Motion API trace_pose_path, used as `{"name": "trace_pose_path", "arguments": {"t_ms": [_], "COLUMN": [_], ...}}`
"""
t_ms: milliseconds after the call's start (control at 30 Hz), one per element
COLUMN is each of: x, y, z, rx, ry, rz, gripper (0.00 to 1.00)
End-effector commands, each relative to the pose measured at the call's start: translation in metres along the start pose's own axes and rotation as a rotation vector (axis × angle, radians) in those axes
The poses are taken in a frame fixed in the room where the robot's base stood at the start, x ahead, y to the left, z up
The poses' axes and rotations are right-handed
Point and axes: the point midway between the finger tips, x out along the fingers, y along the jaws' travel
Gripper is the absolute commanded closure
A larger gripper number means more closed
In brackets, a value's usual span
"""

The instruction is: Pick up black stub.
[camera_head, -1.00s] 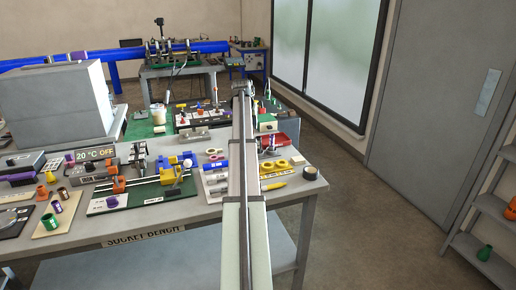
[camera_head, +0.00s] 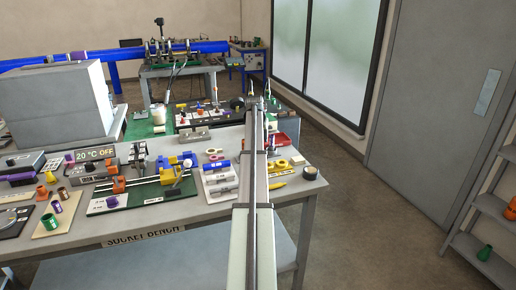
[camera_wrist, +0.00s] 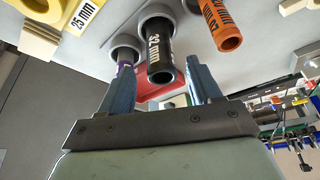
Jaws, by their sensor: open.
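In the wrist view, a black stub (camera_wrist: 160,58) marked 32 mm stands out of a pale round holder. My gripper (camera_wrist: 158,72) is open, with one blue-grey finger on each side of the stub. The stub's free end lies between the fingers, and I see no clear contact. A purple-marked stub (camera_wrist: 124,58) in its own holder is close to the left finger and partly hidden by it. In the head view, my arm hides the black stub, and the fingers cannot be made out there.
An orange stub (camera_wrist: 222,28) sits to the right of the black one in the wrist view. A red tray (camera_wrist: 150,88) shows behind the fingers. The socket bench (camera_head: 225,215) with tools and fittings lies left of my arm. Open floor lies to its right.

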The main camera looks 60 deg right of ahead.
Motion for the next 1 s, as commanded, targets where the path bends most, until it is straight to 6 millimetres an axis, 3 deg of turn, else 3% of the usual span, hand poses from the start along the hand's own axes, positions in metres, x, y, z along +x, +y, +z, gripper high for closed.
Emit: {"name": "trace_pose_path", "arguments": {"t_ms": [167,500,733,1000], "x": [0.011,0.050,0.052,0.052], "y": [-0.001,-0.003,-0.003,-0.003], "z": [0.003,0.008,0.008,0.008], "rx": [0.000,0.000,0.000,0.000], "ry": [-0.001,0.000,0.001,0.000], "rz": [0.000,0.000,0.000,0.000], "gripper": [0.37,0.37,0.37,0.61]}}
